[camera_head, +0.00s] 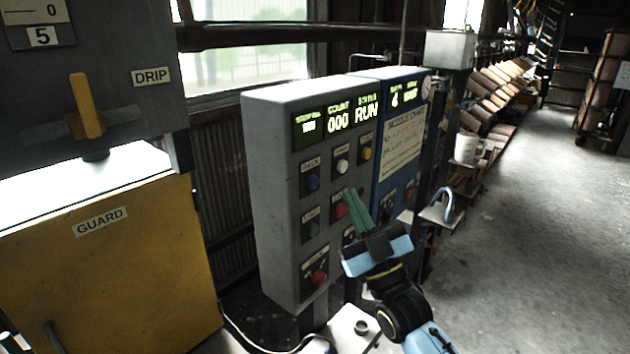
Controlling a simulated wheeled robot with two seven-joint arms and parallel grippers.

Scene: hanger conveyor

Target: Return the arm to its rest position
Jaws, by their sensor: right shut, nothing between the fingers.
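My right arm reaches up from the bottom of the view, right of the middle. Its gripper (353,200) has green fingers that are shut and empty. The fingertips point up and away, in front of the grey control box (270,190), close to a red button (340,211). I cannot tell whether they touch the panel. My left gripper is not in view.
A blue panel (395,180) adjoins the grey box, whose display (366,112) reads RUN. A white mug (467,148) stands right of it. A yellow guard (100,260) fills the left. Open floor (540,230) lies to the right.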

